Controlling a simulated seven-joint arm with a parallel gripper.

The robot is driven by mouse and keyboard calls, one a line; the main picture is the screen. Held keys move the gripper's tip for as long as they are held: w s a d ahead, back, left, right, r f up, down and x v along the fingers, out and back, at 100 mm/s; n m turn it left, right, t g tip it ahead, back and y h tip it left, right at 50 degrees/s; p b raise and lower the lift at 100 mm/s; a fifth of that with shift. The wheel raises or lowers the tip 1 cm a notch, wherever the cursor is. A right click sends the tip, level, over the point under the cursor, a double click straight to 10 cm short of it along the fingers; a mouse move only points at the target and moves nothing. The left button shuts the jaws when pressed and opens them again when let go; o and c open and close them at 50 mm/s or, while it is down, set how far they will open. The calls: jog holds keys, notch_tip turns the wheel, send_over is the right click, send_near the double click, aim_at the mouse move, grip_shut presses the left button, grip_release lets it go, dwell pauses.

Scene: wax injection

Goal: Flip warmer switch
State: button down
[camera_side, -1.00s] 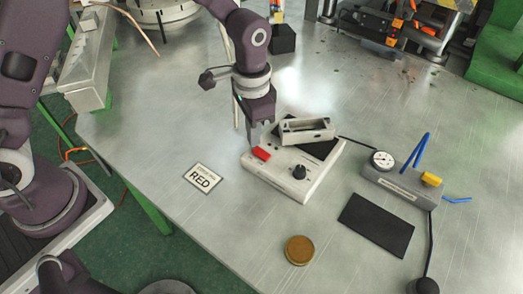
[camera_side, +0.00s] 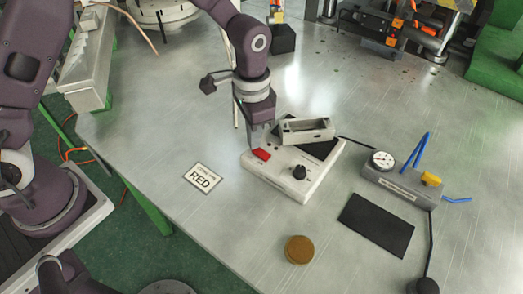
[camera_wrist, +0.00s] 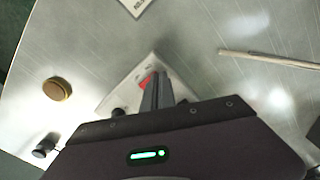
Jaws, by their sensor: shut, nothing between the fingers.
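The white warmer (camera_side: 287,182) sits on the metal table with a red switch (camera_side: 261,154) at its left corner and a black knob (camera_side: 299,172) on its front. A grey open-topped metal block (camera_side: 306,130) rests on the warmer's dark top plate. My gripper (camera_side: 255,143) is shut and empty, with its fingertips right at the red switch; I cannot tell if they touch it. In the wrist view the shut fingers (camera_wrist: 156,92) partly hide the red switch (camera_wrist: 146,81) and much of the warmer (camera_wrist: 127,87).
A white card reading RED (camera_side: 202,179) lies left of the warmer. A round golden tin (camera_side: 299,250) stands in front. To the right are a dark mat (camera_side: 376,225) and a grey gauge unit (camera_side: 402,184) with blue tubes. The table between card and tin is clear.

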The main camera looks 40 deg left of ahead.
jog(key=shift+f, duration=0.55)
jog(key=shift+r, duration=3.5)
jog(key=s+a+r+n+t, duration=0.1)
jog(key=s+a+r, duration=0.25)
jog(key=r, duration=0.25)
jog(key=s+a+r+n+t, duration=0.1)
jog(key=s+a+r, duration=0.25)
jog(key=r, duration=0.35)
jog(key=s+a+r+n+t, duration=0.1)
jog(key=s+a+n, duration=0.1)
jog(key=s, duration=0.5)
jog(key=s+a+r+n+t, duration=0.2)
jog(key=s, duration=0.6)
jog(key=shift+s+a+t, duration=0.15)
jog(key=shift+a+t, duration=0.15)
